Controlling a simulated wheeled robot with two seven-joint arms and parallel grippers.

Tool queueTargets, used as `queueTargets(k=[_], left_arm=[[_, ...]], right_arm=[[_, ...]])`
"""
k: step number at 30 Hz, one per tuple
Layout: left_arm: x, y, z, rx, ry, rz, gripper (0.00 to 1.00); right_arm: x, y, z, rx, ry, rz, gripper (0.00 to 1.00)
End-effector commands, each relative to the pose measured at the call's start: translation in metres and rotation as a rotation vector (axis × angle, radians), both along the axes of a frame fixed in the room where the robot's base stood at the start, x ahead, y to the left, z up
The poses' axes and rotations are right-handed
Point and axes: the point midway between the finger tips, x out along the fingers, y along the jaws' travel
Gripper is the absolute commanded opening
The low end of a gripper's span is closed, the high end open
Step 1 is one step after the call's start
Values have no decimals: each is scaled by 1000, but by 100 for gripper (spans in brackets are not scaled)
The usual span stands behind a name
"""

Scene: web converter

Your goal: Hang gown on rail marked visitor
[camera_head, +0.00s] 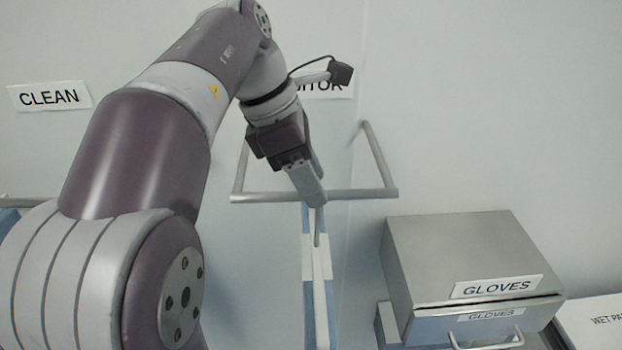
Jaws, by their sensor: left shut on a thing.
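My left gripper (317,203) is shut at the front bar of a metal rail (362,193) fixed to the wall. Below its fingers hangs a narrow blue and white thing, the gown (319,300), seen edge-on, with a thin grey stem at its top. The fingers hide the top of the stem, so I cannot tell whether it touches the bar. My right gripper is not in view.
A "CLEAN" sign (48,96) is on the wall at left, with part of another rail (22,201) below it. A metal gloves box (465,250) with a handled drawer stands right of the gown. A "WET PA" label (607,319) is at the right edge.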

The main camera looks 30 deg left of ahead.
Motion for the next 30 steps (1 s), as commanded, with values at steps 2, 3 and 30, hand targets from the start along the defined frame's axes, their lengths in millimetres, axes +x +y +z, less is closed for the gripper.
queueTargets(k=[2,3,30], left_arm=[[7,4,3,0,1,0,0],[10,6,3,0,0,-1,0],[34,21,-38,1,-3,-1,0]], right_arm=[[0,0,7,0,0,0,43],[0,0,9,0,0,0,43],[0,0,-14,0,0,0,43]])
